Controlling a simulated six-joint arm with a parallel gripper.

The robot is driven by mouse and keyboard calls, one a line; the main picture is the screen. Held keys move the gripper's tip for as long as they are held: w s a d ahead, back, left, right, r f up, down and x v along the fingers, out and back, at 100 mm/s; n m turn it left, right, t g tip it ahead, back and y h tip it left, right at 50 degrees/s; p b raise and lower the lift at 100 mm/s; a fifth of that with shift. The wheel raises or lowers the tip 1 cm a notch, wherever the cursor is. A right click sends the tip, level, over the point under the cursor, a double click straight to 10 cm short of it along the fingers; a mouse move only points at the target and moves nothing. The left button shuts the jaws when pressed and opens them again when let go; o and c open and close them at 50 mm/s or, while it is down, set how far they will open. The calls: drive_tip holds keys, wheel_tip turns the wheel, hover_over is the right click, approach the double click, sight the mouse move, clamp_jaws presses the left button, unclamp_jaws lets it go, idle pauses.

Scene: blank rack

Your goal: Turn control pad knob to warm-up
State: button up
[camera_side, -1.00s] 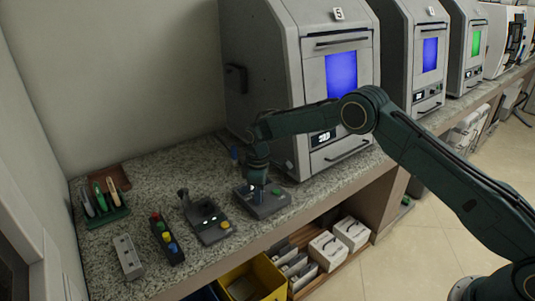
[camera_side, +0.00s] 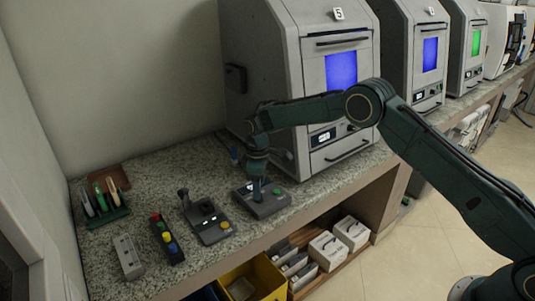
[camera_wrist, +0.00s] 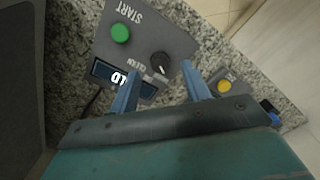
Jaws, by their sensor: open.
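The control pad (camera_side: 272,205) is a grey box on the granite counter in front of the machine marked 5. In the wrist view the control pad (camera_wrist: 172,30) shows a green START button (camera_wrist: 120,33), a lit display (camera_wrist: 108,74) and a round black knob (camera_wrist: 160,63) with a pale pointer mark. A CLEAN label is beside the knob; other small lettering is unreadable. My gripper (camera_wrist: 160,85) is open, its two blue fingers apart, with the knob between and slightly beyond their tips. In the side view my gripper (camera_side: 257,182) is over the pad and hides the knob.
A joystick box (camera_side: 208,222) with a yellow button stands left of the pad. Further left are a coloured-button box (camera_side: 166,240), a grey block (camera_side: 128,256) and a green tool rack (camera_side: 105,214). The machine (camera_side: 300,95) rises close behind my gripper.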

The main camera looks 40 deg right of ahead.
wheel_tip(320, 180, up, 11)
idle(0.4)
drive_tip(key=shift+r, duration=0.1)
drive_tip(key=s+d+r+m+t, duration=0.1)
drive_tip(key=s+d+r+m, duration=0.15)
drive_tip(key=s+r, duration=0.7)
drive_tip(key=s+d+r+m+t, duration=0.2)
drive_tip(key=s+d+r, duration=0.1)
drive_tip(key=s+r, duration=0.65)
drive_tip(key=s+d+f+m+t, duration=0.1)
drive_tip(key=s+m, duration=0.1)
drive_tip(key=s, duration=1)
drive_tip(key=s+d+f+m+t, duration=0.1)
drive_tip(key=s+d+f+m, duration=0.1)
drive_tip(key=s, duration=1)
drive_tip(key=shift+d+m+t, duration=0.15)
drive_tip(key=shift+m+t, duration=0.15)
drive_tip(key=shift+m, duration=0.05)
